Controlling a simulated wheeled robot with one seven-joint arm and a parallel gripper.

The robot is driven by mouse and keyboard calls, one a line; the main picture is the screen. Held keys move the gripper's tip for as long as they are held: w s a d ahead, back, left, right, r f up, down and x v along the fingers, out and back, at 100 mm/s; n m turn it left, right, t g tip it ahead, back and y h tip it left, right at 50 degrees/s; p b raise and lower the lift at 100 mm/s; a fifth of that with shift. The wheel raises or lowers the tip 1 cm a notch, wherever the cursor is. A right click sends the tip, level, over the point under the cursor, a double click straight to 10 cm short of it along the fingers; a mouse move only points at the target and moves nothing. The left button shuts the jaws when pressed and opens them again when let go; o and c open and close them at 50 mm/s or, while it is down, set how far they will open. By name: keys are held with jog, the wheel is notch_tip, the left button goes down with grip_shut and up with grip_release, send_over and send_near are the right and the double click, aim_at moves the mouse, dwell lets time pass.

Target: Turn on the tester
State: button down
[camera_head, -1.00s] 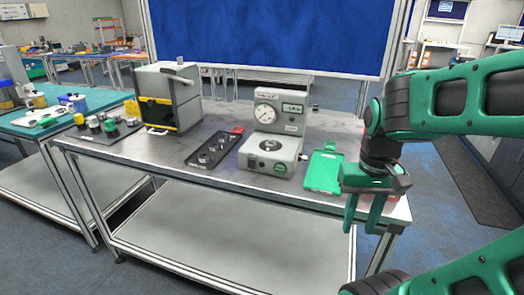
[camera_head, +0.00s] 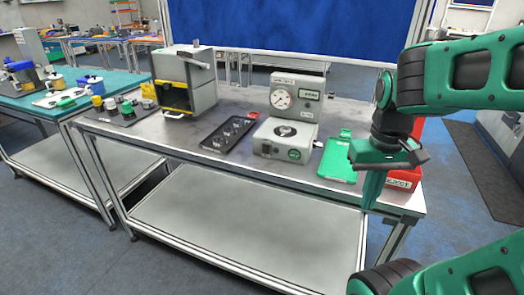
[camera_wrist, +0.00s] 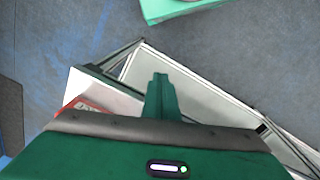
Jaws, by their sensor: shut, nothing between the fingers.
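The tester (camera_head: 297,112) is a grey machine with a round dial gauge and a small display, standing near the middle of the table in the head view. A green round label or button (camera_head: 294,154) shows on the front of its base. My gripper (camera_head: 370,203) is shut and empty, pointing down in front of the table's right end. It is to the right of the tester and apart from it. In the wrist view my shut fingers (camera_wrist: 161,92) show above the table edge and floor; the tester is not in that view.
A green clipboard-like board (camera_head: 337,158) lies right of the tester, and a red bin (camera_head: 403,178) stands at the table's right end. A black tray (camera_head: 229,134) with round parts lies left of the tester. A grey box machine (camera_head: 187,82) stands further left.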

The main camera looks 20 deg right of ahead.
aim_at(266, 149)
jog(key=w+a+r+n+t, duration=0.1)
jog(key=w+a+n, duration=0.3)
jog(key=w, duration=0.5)
jog(key=w+a+r+n+h, duration=0.1)
jog(key=w+a+r+n, duration=0.2)
jog(key=w+a+n, duration=0.2)
jog(key=w+a+r+n+t+h, duration=0.1)
jog(key=w+a+r+n, duration=0.2)
jog(key=w+a, duration=0.6)
jog(key=w+n, duration=0.1)
jog(key=w, duration=0.3)
jog(key=shift+n+t, duration=0.3)
jog(key=shift+w+d+f, duration=0.1)
jog(key=x, duration=0.3)
jog(key=d+x, duration=0.1)
jog(key=x, duration=0.3)
jog(key=w+x, duration=0.1)
jog(key=x, duration=0.2)
jog(key=shift+w+d, duration=0.15)
jog(key=shift+d, duration=0.15)
jog(key=shift+w+d+f, duration=0.2)
jog(key=shift+w+d, duration=0.5)
jog(key=shift+w, duration=0.05)
